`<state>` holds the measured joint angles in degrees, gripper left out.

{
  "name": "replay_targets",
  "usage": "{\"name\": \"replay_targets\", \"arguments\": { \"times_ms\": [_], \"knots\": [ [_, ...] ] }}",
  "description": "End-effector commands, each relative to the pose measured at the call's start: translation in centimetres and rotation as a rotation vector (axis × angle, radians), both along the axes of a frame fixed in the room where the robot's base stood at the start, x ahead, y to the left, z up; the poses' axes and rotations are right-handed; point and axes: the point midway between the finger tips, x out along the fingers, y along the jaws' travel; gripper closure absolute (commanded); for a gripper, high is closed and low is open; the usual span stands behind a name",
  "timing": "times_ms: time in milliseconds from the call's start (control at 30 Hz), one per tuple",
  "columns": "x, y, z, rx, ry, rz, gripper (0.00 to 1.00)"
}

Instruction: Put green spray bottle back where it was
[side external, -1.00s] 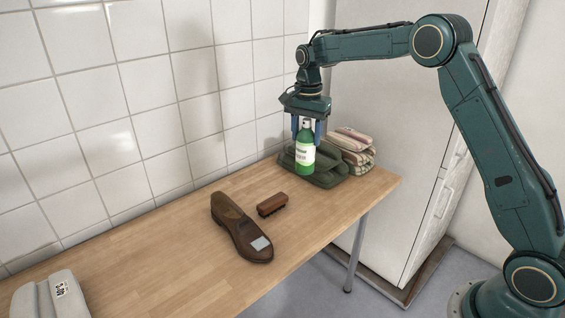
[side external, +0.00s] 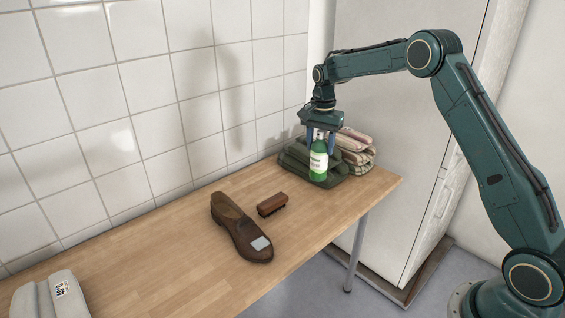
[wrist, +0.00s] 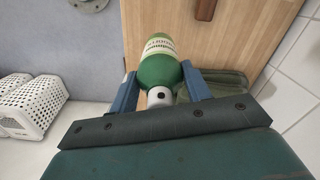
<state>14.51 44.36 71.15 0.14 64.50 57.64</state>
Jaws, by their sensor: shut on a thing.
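The green spray bottle (side external: 318,162) has a cream label and is held upright in my gripper (side external: 320,137) near the far right end of the wooden table. In the side view it is in front of the folded dark green cloth (side external: 297,156); I cannot tell whether its base touches anything. In the wrist view, the blue fingers of my gripper (wrist: 160,92) are closed on either side of the bottle (wrist: 157,66) around its white neck. The bottle's top is hidden by the gripper.
A brown shoe (side external: 240,229) and a brush (side external: 270,204) lie mid-table. Striped folded cloths (side external: 356,150) lie beside the green cloth. A grey object (side external: 50,298) is at the front left. The tiled wall (side external: 120,110) borders the table. White baskets (wrist: 32,106) show in the wrist view.

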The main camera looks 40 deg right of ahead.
Motion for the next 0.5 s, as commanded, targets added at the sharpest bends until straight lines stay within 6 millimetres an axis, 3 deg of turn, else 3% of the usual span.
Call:
{"name": "replay_targets", "arguments": {
  "times_ms": [300, 500],
  "knots": [
    [0.0, 0.0, -6.2, 0.001, 0.003, 0.000, 1.00],
    [0.0, 0.0, -9.0, 0.000, 0.000, 0.000, 1.00]
  ]
}}
